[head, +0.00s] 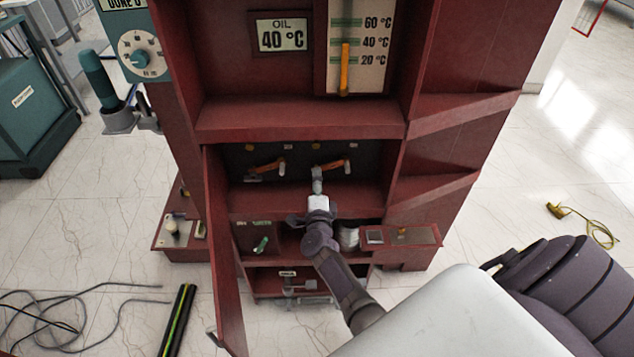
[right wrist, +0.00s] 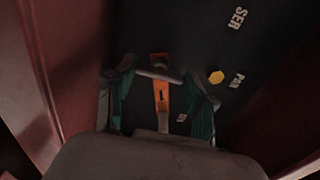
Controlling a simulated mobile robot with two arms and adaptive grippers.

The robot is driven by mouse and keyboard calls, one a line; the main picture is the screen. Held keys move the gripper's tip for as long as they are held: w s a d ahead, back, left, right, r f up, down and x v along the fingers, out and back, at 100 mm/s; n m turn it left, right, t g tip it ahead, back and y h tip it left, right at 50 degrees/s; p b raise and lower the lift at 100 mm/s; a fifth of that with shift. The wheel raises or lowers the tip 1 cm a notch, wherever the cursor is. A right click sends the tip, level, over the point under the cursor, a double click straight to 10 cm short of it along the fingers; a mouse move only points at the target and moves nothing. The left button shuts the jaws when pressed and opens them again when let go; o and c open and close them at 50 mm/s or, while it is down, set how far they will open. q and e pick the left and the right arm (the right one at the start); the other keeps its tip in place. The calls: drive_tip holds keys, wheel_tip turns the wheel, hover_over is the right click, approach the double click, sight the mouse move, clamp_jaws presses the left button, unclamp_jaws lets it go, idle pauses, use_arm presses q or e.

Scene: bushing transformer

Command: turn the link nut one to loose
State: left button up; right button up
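Two orange links show in the cabinet's dark middle compartment in the head view, a left link (head: 268,167) and a right link (head: 336,166). My right gripper (head: 318,176) is in front of the right link's left end. In the right wrist view, the gripper (right wrist: 162,92) has its teal-padded fingers apart, with an orange link (right wrist: 161,98) between them. A grey bar (right wrist: 158,75) crosses the link near the fingertips; contact with the fingers is unclear. A yellow hexagonal piece (right wrist: 216,77) is right of the fingers. I cannot tell which nut is number one. My left gripper is not in view.
The red cabinet (head: 300,117) has side walls and shelves close around my right arm. An open door (head: 223,250) stands at the left of the compartment. Below are a lower shelf and a protruding right panel (head: 402,236). Cables (head: 75,305) lie on the floor at left.

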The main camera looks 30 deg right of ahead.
drive_tip(key=o, duration=0.4)
drive_tip(key=v, duration=0.7)
drive_tip(key=shift+s+a, duration=0.15)
drive_tip(key=shift+s, duration=0.1)
